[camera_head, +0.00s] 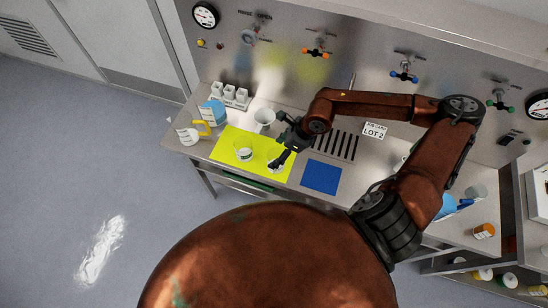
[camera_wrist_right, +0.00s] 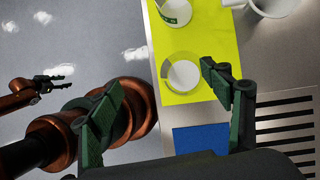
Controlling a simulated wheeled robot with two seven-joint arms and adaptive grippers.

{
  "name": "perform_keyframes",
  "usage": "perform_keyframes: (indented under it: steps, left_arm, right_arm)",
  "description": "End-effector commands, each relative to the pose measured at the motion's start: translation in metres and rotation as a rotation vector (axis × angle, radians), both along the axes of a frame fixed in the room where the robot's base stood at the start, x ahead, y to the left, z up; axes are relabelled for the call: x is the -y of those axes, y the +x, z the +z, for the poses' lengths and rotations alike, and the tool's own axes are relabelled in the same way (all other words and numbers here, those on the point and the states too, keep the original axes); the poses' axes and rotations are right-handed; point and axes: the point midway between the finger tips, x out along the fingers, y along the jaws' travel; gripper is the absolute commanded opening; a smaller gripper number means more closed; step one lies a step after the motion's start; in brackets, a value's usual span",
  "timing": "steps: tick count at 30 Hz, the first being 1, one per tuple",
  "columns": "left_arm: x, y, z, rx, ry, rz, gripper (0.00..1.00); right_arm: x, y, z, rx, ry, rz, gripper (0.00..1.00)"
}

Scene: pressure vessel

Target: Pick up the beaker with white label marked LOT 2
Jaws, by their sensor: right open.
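Two clear beakers stand upright on a yellow mat (camera_head: 228,140). The left beaker (camera_head: 243,152) has a label with green and white on it, also seen in the right wrist view (camera_wrist_right: 174,11). The right beaker (camera_head: 274,155) is partly hidden by my right gripper (camera_head: 281,152); its label cannot be read. In the wrist view this nearer beaker (camera_wrist_right: 182,74) shows between the spread fingers of my right gripper (camera_wrist_right: 161,80), nearer the right finger. The gripper is open and empty. My left gripper (camera_wrist_right: 45,84) shows small at the wrist view's left; its opening is unclear.
A blue mat (camera_head: 320,177) lies right of the yellow mat, with a slotted vent behind it. A white jug (camera_head: 264,120) stands behind the beakers. A LOT 2 sign (camera_head: 375,130) is behind my right arm.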

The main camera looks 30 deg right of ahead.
Motion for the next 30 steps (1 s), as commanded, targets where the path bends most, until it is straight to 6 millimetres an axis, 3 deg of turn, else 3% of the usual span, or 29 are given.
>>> perform_keyframes:
  steps: [1,2,6,15,30]
  left_arm:
    - [0.0,-0.002,-0.001,-0.002,0.0,0.001,0.4]
    - [0.0,-0.002,-0.005,-0.002,0.0,0.0,0.4]
    - [-0.001,-0.003,-0.031,-0.004,0.001,0.001,0.4]
    - [-0.001,-0.011,-0.058,-0.015,0.002,0.002,0.4]
    - [-0.001,-0.003,-0.044,-0.005,0.001,0.0,0.4]
  right_arm:
    - [0.029,0.002,-0.002,0.003,-0.091,0.001,0.72]
    - [0.038,0.001,-0.008,0.0,-0.121,0.002,0.72]
    - [0.033,-0.002,-0.036,-0.006,-0.098,-0.004,0.72]
    - [0.034,-0.003,-0.064,-0.008,-0.093,-0.01,0.72]
    - [0.02,0.013,-0.107,-0.011,-0.089,-0.006,0.72]
